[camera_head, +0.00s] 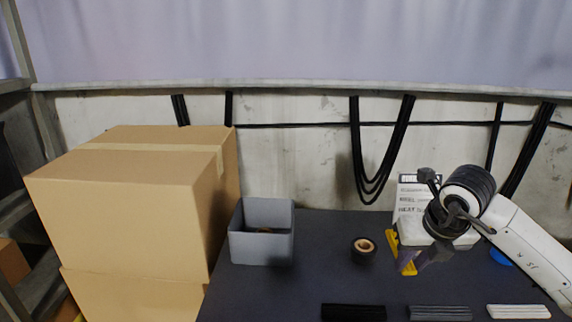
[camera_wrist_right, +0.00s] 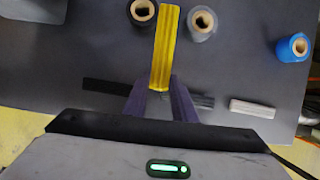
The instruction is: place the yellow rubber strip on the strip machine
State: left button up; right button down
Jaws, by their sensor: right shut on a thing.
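My right gripper (camera_head: 424,262) is shut on the yellow rubber strip (camera_head: 393,244), above the dark table at the right. In the right wrist view the strip (camera_wrist_right: 166,42) stands out lengthwise from between the fingers of the gripper (camera_wrist_right: 160,98), held by its near end. A white machine (camera_head: 408,192) with a printed label stands behind the gripper against the wall. My right arm partly hides it, and I cannot tell for sure that it is the strip machine. My left gripper is not in view.
Black (camera_head: 352,312), grey (camera_head: 440,313) and white (camera_head: 518,311) strips lie along the table's front. A dark tape roll (camera_head: 364,248) lies left of the gripper. A grey bin (camera_head: 262,246) and stacked cardboard boxes (camera_head: 120,215) stand left. A blue roll (camera_wrist_right: 292,47) is at the right.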

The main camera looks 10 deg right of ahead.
jog(key=s+a+m+g, duration=0.4)
jog(key=s+a+m, duration=0.2)
jog(key=m, duration=1)
jog(key=s+a+m+g+y, duration=0.1)
jog(key=s+a+m+g, duration=0.3)
jog(key=m, duration=1.3)
jog(key=s+a, duration=0.3)
jog(key=s, duration=0.1)
jog(key=shift+a+m+g, duration=0.2)
jog(key=shift+m+g, duration=0.1)
jog(key=shift+g, duration=0.1)
jog(key=shift+r, duration=0.1)
jog(key=shift+f, duration=0.2)
